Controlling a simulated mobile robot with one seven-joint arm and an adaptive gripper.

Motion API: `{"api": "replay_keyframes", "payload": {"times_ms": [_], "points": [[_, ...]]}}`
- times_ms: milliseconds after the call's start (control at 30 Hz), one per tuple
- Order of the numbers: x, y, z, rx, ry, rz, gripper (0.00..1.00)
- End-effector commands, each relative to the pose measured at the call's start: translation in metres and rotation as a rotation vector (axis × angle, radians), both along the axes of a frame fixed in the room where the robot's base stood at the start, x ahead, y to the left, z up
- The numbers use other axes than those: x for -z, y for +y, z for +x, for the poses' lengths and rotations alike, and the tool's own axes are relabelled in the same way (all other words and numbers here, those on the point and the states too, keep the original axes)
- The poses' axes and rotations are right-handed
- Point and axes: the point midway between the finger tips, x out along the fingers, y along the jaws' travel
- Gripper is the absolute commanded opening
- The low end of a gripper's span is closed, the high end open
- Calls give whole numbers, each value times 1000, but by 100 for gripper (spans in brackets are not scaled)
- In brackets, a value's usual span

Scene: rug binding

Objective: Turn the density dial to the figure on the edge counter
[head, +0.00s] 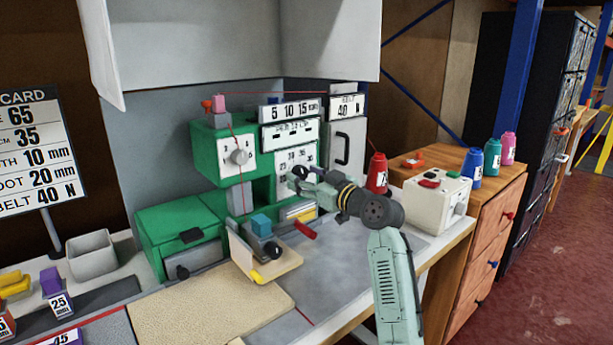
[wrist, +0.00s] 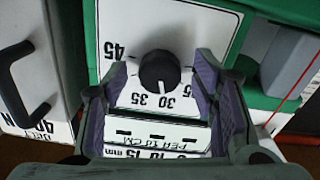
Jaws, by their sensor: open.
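The density dial has a black round knob (wrist: 160,70) on a white plate in the wrist view, with 45, 30 and 35 readable around it. A light mark shows near the knob's lower edge; I cannot tell exactly which figure it points to. In the head view its white dial plate (head: 283,158) is on the right front of the green machine, and my arm partly hides it. My gripper (head: 300,178) is in front of this plate. In the wrist view its open fingers (wrist: 162,78) lie either side of the knob, with visible gaps. I cannot identify the edge counter for sure.
A second dial (head: 238,157) is on the green machine's left front. A figure plate (head: 291,111) sits above the density dial. A card (head: 30,150) at left reads CM 35.

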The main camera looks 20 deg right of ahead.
Motion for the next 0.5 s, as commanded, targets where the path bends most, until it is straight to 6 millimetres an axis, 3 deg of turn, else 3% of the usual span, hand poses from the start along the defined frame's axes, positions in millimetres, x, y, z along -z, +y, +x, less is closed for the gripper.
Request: {"api": "replay_keyframes", "payload": {"times_ms": [133, 500], "points": [[0, 0, 0, 0, 0, 0, 53], [0, 0, 0, 0, 0, 0, 29]]}}
